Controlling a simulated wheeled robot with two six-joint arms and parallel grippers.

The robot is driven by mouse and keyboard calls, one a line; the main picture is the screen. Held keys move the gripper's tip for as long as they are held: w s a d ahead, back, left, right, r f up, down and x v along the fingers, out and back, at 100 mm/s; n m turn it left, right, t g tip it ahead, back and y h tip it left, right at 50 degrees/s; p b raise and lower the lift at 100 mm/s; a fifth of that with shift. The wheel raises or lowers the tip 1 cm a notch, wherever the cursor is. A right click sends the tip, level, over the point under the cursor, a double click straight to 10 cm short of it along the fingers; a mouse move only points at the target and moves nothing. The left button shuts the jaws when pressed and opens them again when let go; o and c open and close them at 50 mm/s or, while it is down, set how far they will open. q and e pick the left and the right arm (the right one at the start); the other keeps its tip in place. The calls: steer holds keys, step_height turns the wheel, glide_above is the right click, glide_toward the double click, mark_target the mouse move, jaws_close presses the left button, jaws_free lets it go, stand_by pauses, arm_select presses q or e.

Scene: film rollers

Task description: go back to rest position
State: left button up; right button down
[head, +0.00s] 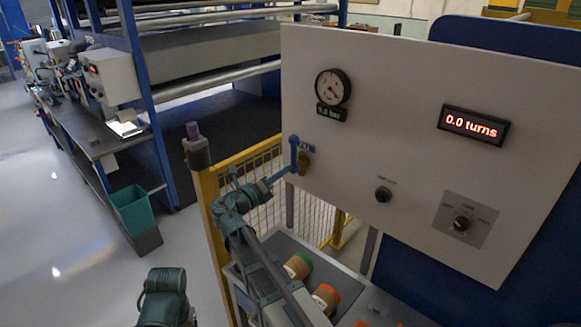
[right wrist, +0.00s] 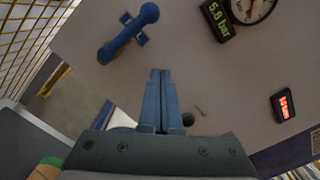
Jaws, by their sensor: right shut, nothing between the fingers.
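My right gripper (head: 283,176) is shut and empty in front of the grey panel (head: 400,120), near the blue valve handle (head: 294,152). The right wrist view shows its two blue fingers (right wrist: 160,98) pressed together, with nothing between them. In that view the blue handle (right wrist: 128,34) is up and to the left of the fingertips, apart from them. A green arm part of mine stands at the bottom left of the head view; the left gripper does not show.
The panel carries a pressure gauge (head: 332,87), a red display (head: 474,125) reading 0.0 turns, a black knob (head: 383,194) and a selector (head: 461,223). Orange- and green-ended rollers (head: 325,297) lie below. A yellow fence (head: 262,160) stands behind my arm.

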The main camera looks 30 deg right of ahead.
steer(key=shift+s+a, duration=0.1)
steer(key=shift+a, duration=0.3)
steer(key=shift+f, duration=0.1)
steer(key=s+a+f+m+g+y+b, duration=0.2)
steer(key=s+a+f+m+y, duration=0.3)
steer(key=f+m, duration=0.35)
steer(key=s+a+f+m+g+y+b, duration=0.1)
steer(key=s+a+f+m+g+y, duration=0.15)
steer(key=s+a+f+m, duration=0.55)
steer(key=s+a+f+m+g+y+b, duration=0.2)
steer(key=s+a+f+m+g+y, duration=0.1)
steer(key=s+a+f+m+y, duration=0.5)
steer(key=s+a+f+m, duration=0.3)
steer(key=a+m, duration=0.1)
steer(key=shift+s+a+f, duration=0.25)
steer(key=shift+s, duration=0.05)
